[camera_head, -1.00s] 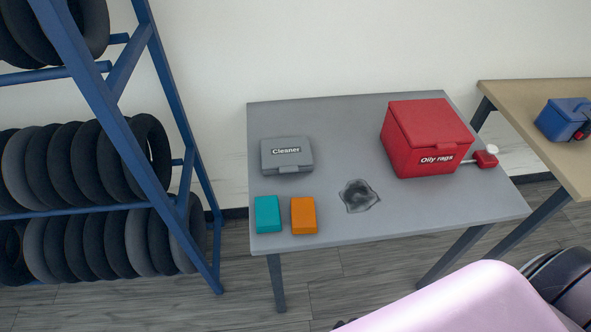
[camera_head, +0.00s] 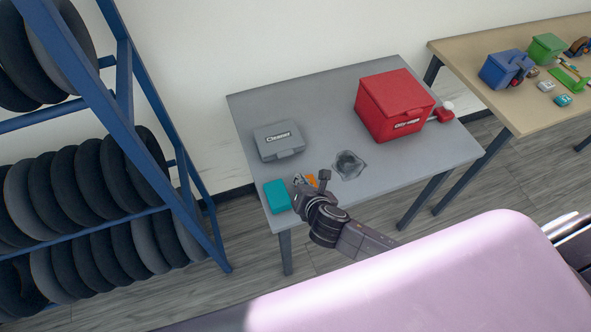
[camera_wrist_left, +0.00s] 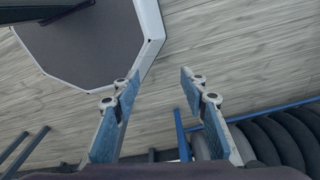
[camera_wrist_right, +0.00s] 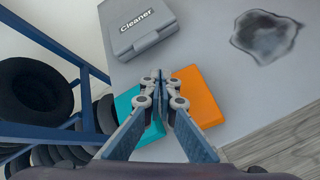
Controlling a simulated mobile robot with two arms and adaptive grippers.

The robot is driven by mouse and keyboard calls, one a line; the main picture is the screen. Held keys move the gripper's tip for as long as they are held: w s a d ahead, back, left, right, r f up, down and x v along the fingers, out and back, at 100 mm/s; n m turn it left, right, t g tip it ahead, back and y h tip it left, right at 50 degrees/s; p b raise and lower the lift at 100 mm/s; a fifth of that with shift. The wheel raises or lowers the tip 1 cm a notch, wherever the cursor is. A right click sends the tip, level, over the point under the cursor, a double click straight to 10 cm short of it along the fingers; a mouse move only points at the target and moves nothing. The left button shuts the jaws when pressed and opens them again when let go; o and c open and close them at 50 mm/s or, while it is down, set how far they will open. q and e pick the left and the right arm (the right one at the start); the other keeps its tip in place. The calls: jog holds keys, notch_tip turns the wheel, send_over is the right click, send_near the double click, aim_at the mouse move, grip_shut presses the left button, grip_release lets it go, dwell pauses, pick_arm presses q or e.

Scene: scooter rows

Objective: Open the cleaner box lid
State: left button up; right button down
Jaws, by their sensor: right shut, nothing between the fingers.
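The grey cleaner box (camera_head: 278,142) stands on the grey table's left part with its lid closed, the word Cleaner on top. It also shows in the right wrist view (camera_wrist_right: 140,27), beyond my fingertips. My right gripper (camera_head: 304,182) is over the table's front edge, in front of the box and apart from it. In the right wrist view its fingers (camera_wrist_right: 160,78) are together and empty, above the teal block and orange block. My left gripper (camera_wrist_left: 160,80) shows only in its wrist view, open and empty, with floor behind it.
A teal block (camera_head: 277,196) and a mostly hidden orange block (camera_head: 312,180) lie at the table's front left. A dark stain or rag (camera_head: 348,165) lies mid-table. A red oily rags box (camera_head: 393,105) stands at the right. A blue tyre rack (camera_head: 128,110) stands left of the table.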

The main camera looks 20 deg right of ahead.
aim_at(286, 166)
jog(key=w+n, duration=0.1)
jog(key=n, duration=0.2)
jog(key=w+n, duration=0.1)
jog(key=n, duration=0.1)
jog(key=shift+w+a+f+t+y, duration=0.25)
jog(key=shift+w+t+y, duration=0.05)
jog(key=shift+t, duration=0.1)
jog(key=shift+w+f+n, duration=0.25)
jog(key=shift+w+n, duration=0.1)
jog(key=shift+n, duration=0.65)
jog(key=shift+w+f+b, duration=0.3)
jog(key=shift+f+b, duration=0.2)
jog(key=shift+b, duration=0.25)
jog(key=b+x, duration=0.5)
jog(key=shift+s+a+f, duration=0.1)
jog(key=shift+s+f, duration=0.1)
jog(key=shift+f, duration=0.2)
jog(key=shift+w+r+p, duration=0.35)
jog(key=shift+w+p, duration=0.05)
jog(key=shift+w+a, duration=0.1)
jog(key=shift+w, duration=1.1)
pick_arm(q)
jog(key=f, duration=0.3)
jog(key=a+f, duration=0.1)
jog(key=f, duration=0.1)
jog(key=shift+w+f, duration=0.3)
jog(key=shift+w, duration=0.05)
jog(key=shift+a, duration=0.15)
pick_arm(e)
jog(key=shift+w, duration=0.1)
